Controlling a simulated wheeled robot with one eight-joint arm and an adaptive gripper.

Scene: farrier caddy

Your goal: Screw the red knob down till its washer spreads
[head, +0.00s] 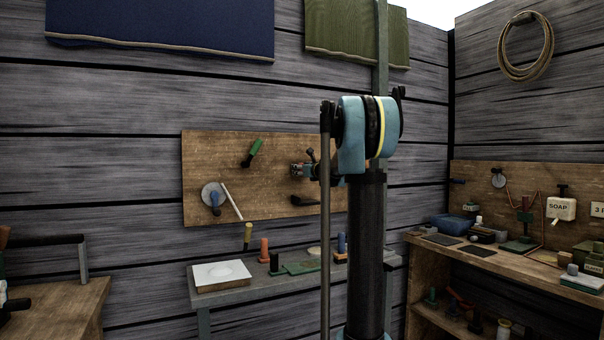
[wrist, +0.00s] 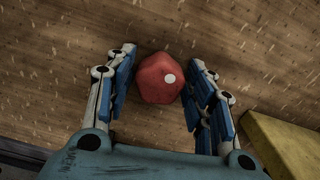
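The red knob (wrist: 158,80), a faceted piece with a white dot on its face, sits against brown wood in the wrist view. My gripper (wrist: 162,66) is open around it, one blue-padded finger on each side. A narrow gap shows between the knob and each finger. The washer cannot be seen behind the knob. In the head view my gripper (head: 299,170) is at the wooden wall board (head: 225,155), partly behind my own arm. The knob cannot be made out clearly there.
A yellow block (wrist: 285,145) lies close to the right finger in the wrist view. The board also carries a grey disc (head: 211,190) with a pale rod and a green-handled piece (head: 253,152). Below is a narrow bench with a white plate (head: 221,274) and several pegs.

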